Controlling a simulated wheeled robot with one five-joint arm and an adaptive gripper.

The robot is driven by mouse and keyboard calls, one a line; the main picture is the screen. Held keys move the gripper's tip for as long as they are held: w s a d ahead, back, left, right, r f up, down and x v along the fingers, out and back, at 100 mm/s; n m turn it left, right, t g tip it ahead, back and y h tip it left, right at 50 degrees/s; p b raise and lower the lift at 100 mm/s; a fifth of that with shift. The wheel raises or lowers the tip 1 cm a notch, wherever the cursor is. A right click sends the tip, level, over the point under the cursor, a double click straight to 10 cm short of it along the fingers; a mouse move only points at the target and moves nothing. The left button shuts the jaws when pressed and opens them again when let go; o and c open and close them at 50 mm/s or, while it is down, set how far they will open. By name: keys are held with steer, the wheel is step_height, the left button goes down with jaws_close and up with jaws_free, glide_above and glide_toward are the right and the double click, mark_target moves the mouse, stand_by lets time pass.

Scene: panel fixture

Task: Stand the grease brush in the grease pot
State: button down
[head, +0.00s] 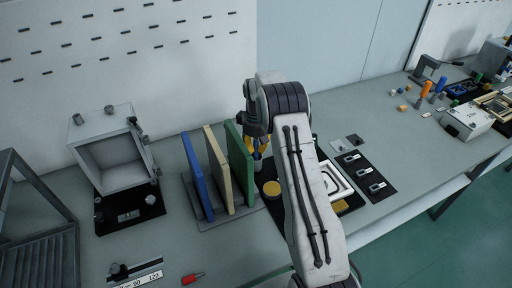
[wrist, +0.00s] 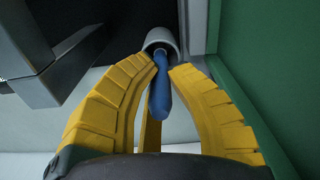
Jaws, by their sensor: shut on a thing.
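My gripper (head: 258,150) is beside the green upright panel, partly hidden by my own arm in the head view. In the wrist view its yellow fingers (wrist: 164,72) are closed around the blue handle of the grease brush (wrist: 160,98). A grey round cup, which looks like the grease pot (wrist: 161,36), is at the far end of the brush. The brush's far end overlaps the cup's mouth. I cannot tell whether it is inside the cup or only in front of it. The bristles are hidden.
A green panel (head: 238,165), a tan panel (head: 217,168) and a blue panel (head: 197,177) stand left of my gripper. A round yellow-topped item (head: 271,188) is close by. A grey open box (head: 112,160) stands farther left. A red-handled tool (head: 192,279) lies in front.

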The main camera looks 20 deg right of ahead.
steer(key=shift+f, duration=0.15)
steer(key=c, duration=1.3)
jaws_free()
step_height(320, 180, up, 12)
steer(key=shift+r+b, duration=0.15)
steer(key=shift+b, duration=0.45)
steer(key=s+a+r+t, duration=0.1)
steer(key=s+a+r, duration=0.3)
steer(key=s+r, duration=0.3)
steer(key=s+a+r+t, duration=0.1)
steer(key=s+a+r, duration=0.3)
steer(key=s+r, duration=0.3)
steer(key=s+a+f, duration=0.1)
steer(key=s, duration=0.6)
steer(key=s+a+f+m+t, duration=0.1)
steer(key=s+f, duration=0.1)
steer(key=s, duration=0.5)
steer(key=s+a+f+t, duration=0.1)
steer(key=s+a+f, duration=0.1)
steer(key=s, duration=0.5)
steer(key=shift+s, duration=0.1)
